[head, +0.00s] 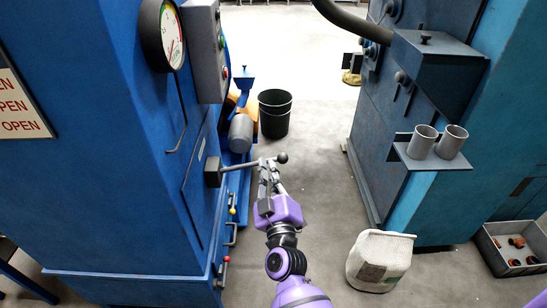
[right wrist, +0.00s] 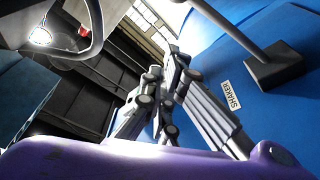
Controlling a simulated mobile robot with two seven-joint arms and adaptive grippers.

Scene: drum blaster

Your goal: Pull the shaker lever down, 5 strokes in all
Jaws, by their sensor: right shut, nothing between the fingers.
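The shaker lever (head: 240,164) is a grey bar with a dark ball knob, sticking out about level from a dark pivot block (head: 213,172) on the left blue machine. In the right wrist view the lever's bar (right wrist: 228,25) and block show at the upper right, beside a white "SHAKER" label (right wrist: 232,95). My right gripper (head: 267,168) is shut and empty, at the outer part of the lever near the knob. Its fingers (right wrist: 168,72) are apart from the bar in the wrist view; whether they touch it elsewhere I cannot tell. My left gripper is not in view.
The left machine carries a gauge (head: 172,35), a button box (head: 204,50) and lower small handles (head: 225,272). A dark bin (head: 275,113) stands behind. The right machine has a shelf with two cups (head: 422,142). A white sack (head: 380,260) and grey crate (head: 518,250) sit at right.

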